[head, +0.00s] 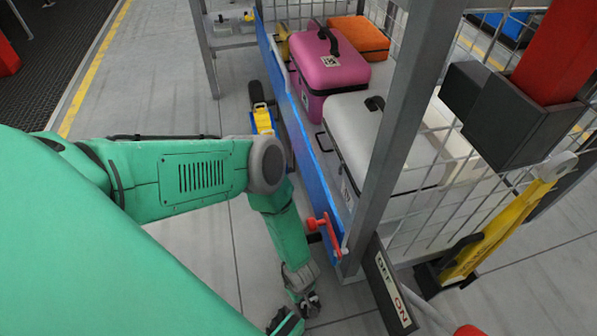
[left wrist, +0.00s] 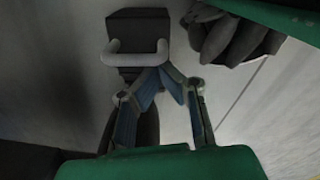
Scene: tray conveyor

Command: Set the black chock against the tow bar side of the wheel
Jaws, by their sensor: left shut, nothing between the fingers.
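The black chock (left wrist: 138,24), a dark block with a pale grey loop handle, lies on the floor in the left wrist view. My left gripper (left wrist: 165,72) is shut and empty, its fingertips close to the lower right end of that handle; I cannot tell whether they touch. In the head view my left gripper (head: 308,302) is low near the floor, by the cart's near corner. The yellow tow bar (head: 500,235) rises at the right. A dark lobed shape (left wrist: 232,35) at upper right of the wrist view may be the wheel. The right gripper is not seen.
The cart (head: 310,160) with a blue side rail carries pink (head: 335,70), orange (head: 358,38) and white (head: 385,135) cases. A red lever (head: 322,224) sticks out near its corner. Floor left of the cart is open.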

